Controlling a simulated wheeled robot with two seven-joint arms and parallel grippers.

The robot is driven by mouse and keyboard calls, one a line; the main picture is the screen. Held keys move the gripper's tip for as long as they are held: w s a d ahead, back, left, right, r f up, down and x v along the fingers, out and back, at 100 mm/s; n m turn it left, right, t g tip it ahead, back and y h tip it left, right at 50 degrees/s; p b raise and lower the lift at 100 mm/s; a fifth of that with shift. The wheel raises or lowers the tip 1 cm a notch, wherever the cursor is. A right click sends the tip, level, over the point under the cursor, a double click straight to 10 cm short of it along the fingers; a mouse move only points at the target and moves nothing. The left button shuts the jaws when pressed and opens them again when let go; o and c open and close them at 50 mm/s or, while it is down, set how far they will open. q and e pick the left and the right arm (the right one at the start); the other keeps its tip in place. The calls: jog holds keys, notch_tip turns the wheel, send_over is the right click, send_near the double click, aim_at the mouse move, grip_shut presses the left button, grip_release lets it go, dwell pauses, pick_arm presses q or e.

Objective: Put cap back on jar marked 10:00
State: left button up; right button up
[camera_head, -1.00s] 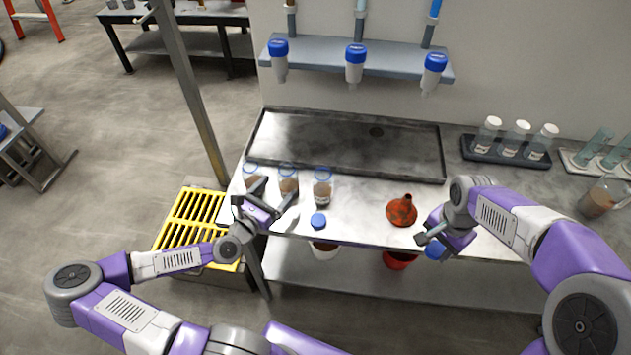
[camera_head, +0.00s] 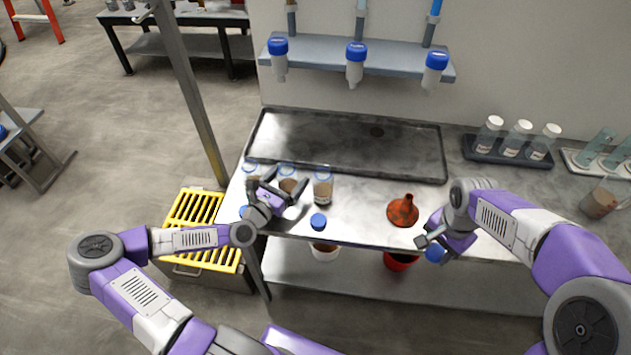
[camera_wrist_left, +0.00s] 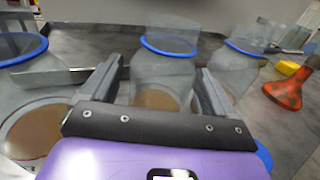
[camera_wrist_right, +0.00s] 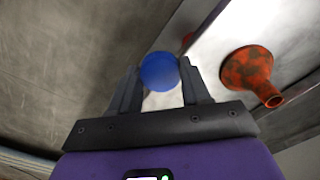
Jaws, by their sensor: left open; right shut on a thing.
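Three open clear jars with blue rims and brown contents stand in a row at the table's left: left jar (camera_head: 251,170), middle jar (camera_head: 287,171) and right jar (camera_head: 322,188). Their markings are not readable. My left gripper (camera_head: 286,188) is open at the middle jar; in the left wrist view this jar (camera_wrist_left: 165,62) shows between and beyond the fingers. My right gripper (camera_wrist_right: 160,82) is shut on a blue cap (camera_wrist_right: 159,70), held off the table's front edge, right of the jars. Another blue cap (camera_head: 318,221) lies before the right jar. A third (camera_head: 245,211) is partly hidden by my left gripper.
An orange-red funnel (camera_head: 403,211) stands on the table between the jars and my right gripper. A shallow metal tray (camera_head: 350,145) lies behind the jars. White-capped bottles (camera_head: 515,138) stand in a rack at the back right. Bottles hang from a wall shelf (camera_head: 315,60).

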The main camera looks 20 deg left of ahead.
pick_arm(q)
jog(key=c, duration=1.1)
jog(key=shift+c, duration=0.2)
jog(key=shift+r, duration=0.15)
